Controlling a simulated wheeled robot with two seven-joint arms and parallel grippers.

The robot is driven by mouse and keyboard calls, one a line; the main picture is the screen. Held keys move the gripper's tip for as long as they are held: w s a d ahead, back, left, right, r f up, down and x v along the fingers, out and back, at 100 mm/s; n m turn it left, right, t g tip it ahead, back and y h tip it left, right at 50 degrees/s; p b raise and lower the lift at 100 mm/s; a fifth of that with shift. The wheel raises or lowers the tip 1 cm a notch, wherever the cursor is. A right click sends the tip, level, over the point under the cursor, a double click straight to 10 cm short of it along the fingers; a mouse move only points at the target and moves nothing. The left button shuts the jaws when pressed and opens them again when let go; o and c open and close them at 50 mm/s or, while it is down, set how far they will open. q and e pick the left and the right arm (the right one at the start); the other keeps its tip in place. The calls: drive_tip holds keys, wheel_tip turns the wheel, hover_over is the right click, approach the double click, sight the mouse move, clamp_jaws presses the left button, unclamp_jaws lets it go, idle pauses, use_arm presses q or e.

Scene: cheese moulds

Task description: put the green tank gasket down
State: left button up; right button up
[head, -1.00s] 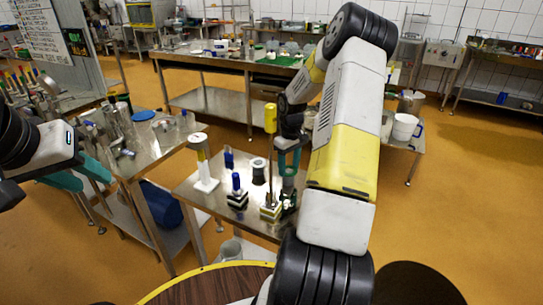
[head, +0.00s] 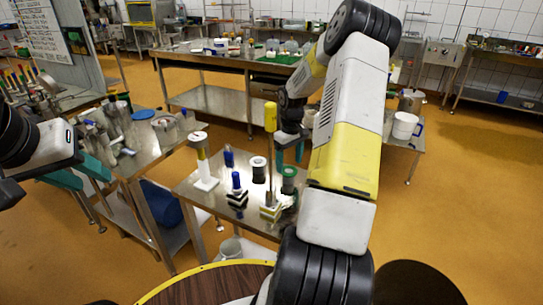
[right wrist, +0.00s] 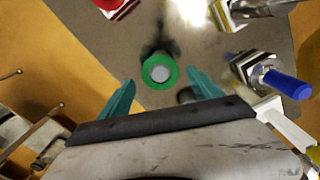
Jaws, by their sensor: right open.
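The green tank gasket (head: 289,171) shows as a green ring at the top of a short dark upright piece on the small steel table (head: 232,217). In the right wrist view the gasket (right wrist: 159,84) is a green ring around a grey round centre, between and beyond the fingertips. My right gripper (head: 290,160) is open and empty just above it, its teal fingers apart from it; they also show in the right wrist view (right wrist: 160,90). My left gripper (head: 95,183) is at the far left, its teal fingers apart with nothing between them.
Close by stand a yellow-handled tool (head: 270,118) in a striped block, a blue-topped piece (head: 236,181), a black-and-white spool (head: 258,170) and a white stand (head: 205,178). A cluttered steel table (head: 150,155) is on the left.

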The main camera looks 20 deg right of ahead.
drive_tip(key=r, duration=0.4)
drive_tip(key=shift+w+a+r, duration=0.1)
drive_tip(key=shift+a+r, duration=0.1)
drive_tip(key=shift+r, duration=0.15)
drive_tip(key=shift+o, duration=0.6)
drive_tip(key=shift+r, duration=0.4)
drive_tip(key=shift+s+d+f, duration=0.1)
drive_tip(key=shift+s+f, duration=0.05)
drive_tip(key=shift+f, duration=1.1)
drive_tip(key=shift+s+d+f, duration=0.1)
drive_tip(key=shift+f, duration=1.1)
drive_tip(key=shift+s+d+f, duration=0.1)
drive_tip(key=shift+s+f, duration=0.05)
drive_tip(key=shift+f, duration=1.1)
drive_tip(key=shift+f, duration=0.25)
drive_tip(key=shift+r, duration=0.1)
drive_tip(key=c, duration=1.5)
